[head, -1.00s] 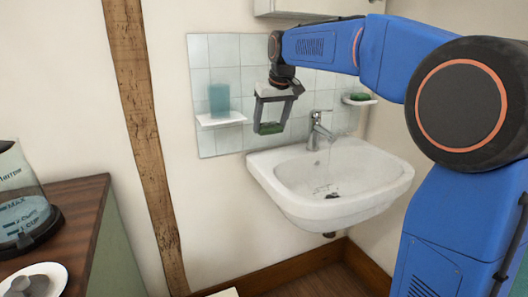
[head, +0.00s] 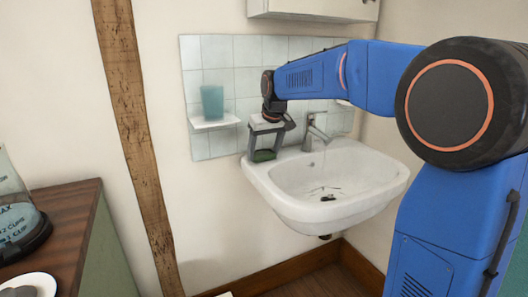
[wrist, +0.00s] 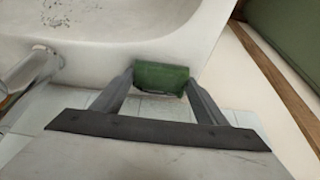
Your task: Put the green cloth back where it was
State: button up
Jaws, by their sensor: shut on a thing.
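The green cloth (wrist: 161,78) is between the two fingers of my gripper (wrist: 160,82) in the wrist view. It looks like a small folded green block. In the head view my gripper (head: 264,155) is shut on the green cloth (head: 264,156) at the left rim of the white sink (head: 287,208). In the wrist view the cloth is right by the sink's white rim (wrist: 200,45). I cannot tell whether the cloth touches the rim.
A chrome tap (head: 314,132) stands at the back of the sink, close to the right of my gripper. A blue cup (head: 212,102) stands on a small white shelf (head: 214,122) on the tiles. A white cabinet (head: 313,9) hangs above. A wooden counter (head: 70,222) is at the left.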

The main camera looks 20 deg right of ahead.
jog(key=shift+f, duration=0.15)
jog(key=o, duration=0.9)
jog(key=v, duration=1.2)
